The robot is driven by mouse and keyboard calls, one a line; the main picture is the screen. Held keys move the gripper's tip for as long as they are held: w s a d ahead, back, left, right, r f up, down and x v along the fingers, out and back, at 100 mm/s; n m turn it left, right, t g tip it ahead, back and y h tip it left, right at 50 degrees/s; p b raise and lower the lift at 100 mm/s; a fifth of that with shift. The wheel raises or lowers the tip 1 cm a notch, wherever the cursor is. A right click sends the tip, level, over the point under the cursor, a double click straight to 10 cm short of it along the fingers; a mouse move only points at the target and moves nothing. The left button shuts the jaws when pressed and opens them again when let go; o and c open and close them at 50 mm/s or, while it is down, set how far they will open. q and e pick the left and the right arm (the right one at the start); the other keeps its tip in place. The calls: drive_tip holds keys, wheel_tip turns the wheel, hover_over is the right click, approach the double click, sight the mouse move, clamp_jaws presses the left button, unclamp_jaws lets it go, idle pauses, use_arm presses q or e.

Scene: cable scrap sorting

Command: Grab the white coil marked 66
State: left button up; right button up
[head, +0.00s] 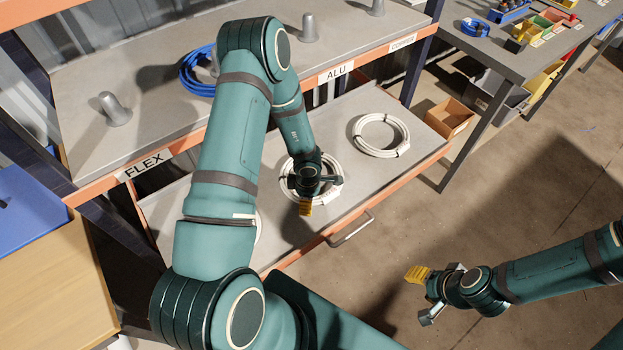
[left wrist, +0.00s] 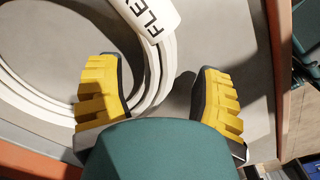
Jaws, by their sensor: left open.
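A white coil (head: 334,189) lies on the lower shelf under my left gripper (head: 309,190). In the left wrist view the same white coil (left wrist: 152,85) passes between the two yellow fingers of the left gripper (left wrist: 160,95), which are spread apart. A tag on it reads "FLE", cut off by the picture edge; no 66 is readable. A second white coil (head: 381,135) lies to the right, and a third (head: 258,228) is mostly hidden behind my left arm. My right gripper (head: 425,295) is open and empty over the floor.
The upper shelf (head: 150,75) with FLEX, ALU and COPPER labels holds a blue coil (head: 197,72) and several grey pegs. The lower shelf has an orange front edge and a handle (head: 352,228). A cardboard bin (head: 449,118) stands right of it.

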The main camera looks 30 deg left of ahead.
use_arm(q)
clamp_jaws()
idle(0.4)
